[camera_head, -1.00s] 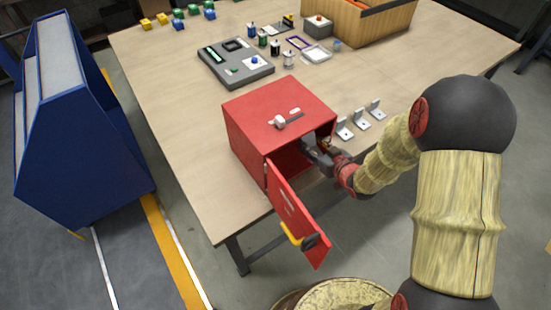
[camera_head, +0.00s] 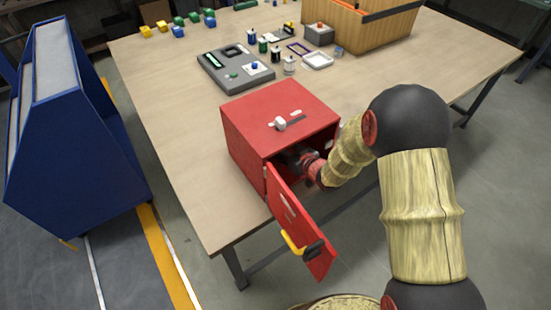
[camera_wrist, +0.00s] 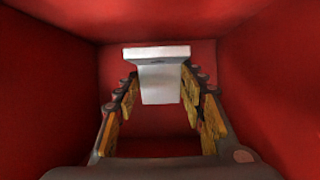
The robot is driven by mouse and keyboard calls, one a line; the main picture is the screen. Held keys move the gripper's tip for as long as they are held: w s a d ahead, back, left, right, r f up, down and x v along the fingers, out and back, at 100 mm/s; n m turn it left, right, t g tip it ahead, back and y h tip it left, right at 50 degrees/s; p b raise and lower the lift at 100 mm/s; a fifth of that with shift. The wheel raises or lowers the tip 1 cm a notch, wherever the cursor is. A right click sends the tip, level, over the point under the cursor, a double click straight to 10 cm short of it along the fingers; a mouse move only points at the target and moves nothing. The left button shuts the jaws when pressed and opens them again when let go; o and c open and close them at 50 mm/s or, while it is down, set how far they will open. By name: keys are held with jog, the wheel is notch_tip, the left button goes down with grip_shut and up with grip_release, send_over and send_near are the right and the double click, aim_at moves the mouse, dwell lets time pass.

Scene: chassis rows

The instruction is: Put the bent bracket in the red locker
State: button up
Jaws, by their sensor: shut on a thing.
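The red locker (camera_head: 262,118) stands on the table near its front edge. Its door (camera_head: 297,222) with a yellow handle hangs open toward the front. My gripper (camera_head: 291,158) reaches in through the opening, and its fingertips are hidden inside in the head view. In the wrist view my gripper (camera_wrist: 160,88) is shut on the pale grey bent bracket (camera_wrist: 158,70), which sits between the two fingers. Red walls surround it on the sides, above and behind. Whether the bracket touches the locker floor cannot be told.
A small white part (camera_head: 280,124) and a bar lie on the locker's top. A grey panel (camera_head: 236,70), small bottles and a wooden crate (camera_head: 362,30) stand farther back. A blue rack (camera_head: 75,130) stands left of the table (camera_head: 165,110).

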aim_at(275, 161)
jog(key=shift+w+a+f, duration=0.3)
jog(key=shift+a+f, duration=0.35)
jog(key=shift+f, duration=0.1)
jog(key=shift+w+a+f+b, duration=0.1)
jog(key=shift+a+f+b, duration=0.05)
jog(key=shift+f+b, duration=0.65)
jog(key=shift+w+a+f+b, duration=0.1)
jog(key=shift+f+b, duration=0.35)
jog(key=shift+f, duration=0.55)
jog(key=shift+s+f, duration=0.1)
jog(key=shift+f, duration=0.1)
jog(key=o, duration=1.4)
jog(key=shift+r, duration=0.25)
jog(key=p+v, duration=0.3)
jog(key=v, duration=0.9)
jog(key=shift+d+f+p, duration=0.1)
jog(key=shift+p, duration=0.2)
